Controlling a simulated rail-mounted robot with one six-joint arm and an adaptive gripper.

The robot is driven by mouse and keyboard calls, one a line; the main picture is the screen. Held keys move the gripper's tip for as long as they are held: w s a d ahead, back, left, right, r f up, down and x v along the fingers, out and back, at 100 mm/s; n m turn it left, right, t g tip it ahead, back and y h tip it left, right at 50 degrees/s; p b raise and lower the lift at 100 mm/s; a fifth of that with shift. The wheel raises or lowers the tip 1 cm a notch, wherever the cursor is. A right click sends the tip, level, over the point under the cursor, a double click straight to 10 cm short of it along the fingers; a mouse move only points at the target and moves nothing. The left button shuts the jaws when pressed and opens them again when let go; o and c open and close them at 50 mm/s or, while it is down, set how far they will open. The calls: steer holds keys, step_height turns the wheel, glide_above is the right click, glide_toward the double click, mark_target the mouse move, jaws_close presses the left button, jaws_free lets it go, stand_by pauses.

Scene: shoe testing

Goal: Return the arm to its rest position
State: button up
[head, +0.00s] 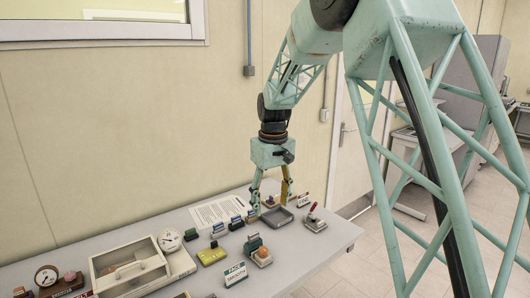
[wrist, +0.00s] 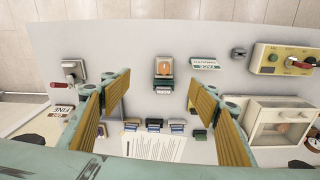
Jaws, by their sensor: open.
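My gripper (head: 270,190) hangs pointing down above the far part of the grey table (head: 300,247) in the head view. Its two fingers are apart with nothing held between them. In the wrist view my gripper (wrist: 162,115) shows yellow-ribbed finger pads spread wide, with table items visible between and below them. My arm (head: 283,85) reaches down from the upper right, bent at the elbow. How far the fingertips are above the table is hard to tell.
Below the fingers are a grey tray (head: 277,217), several small blocks and a white sheet (wrist: 153,147). A red-handled device (head: 314,220), a small orange-topped device (wrist: 164,68) and a clear-fronted box (head: 130,265) stand around. The wall is behind.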

steer(key=s+d+r+m+t+b, duration=0.1)
steer(key=s+d+r, duration=0.35)
steer(key=s, duration=0.35)
steer(key=s+d+r+m+b, duration=0.1)
steer(key=s+d+r, duration=0.4)
steer(key=s, duration=0.4)
steer(key=s+d+r+m+t+b, duration=0.1)
steer(key=s+d+r, duration=0.2)
steer(key=s+r, duration=0.4)
steer(key=s+d+f+m+b, duration=0.1)
steer(key=s+d+f, duration=0.2)
steer(key=s, duration=1.2)
steer(key=s+d+f+m+t+b, duration=0.1)
steer(key=s+d+f+m, duration=0.1)
steer(key=s, duration=1.3)
steer(key=shift+s+d+f+b, duration=0.3)
steer(key=shift+d+f, duration=0.2)
steer(key=shift+d, duration=0.2)
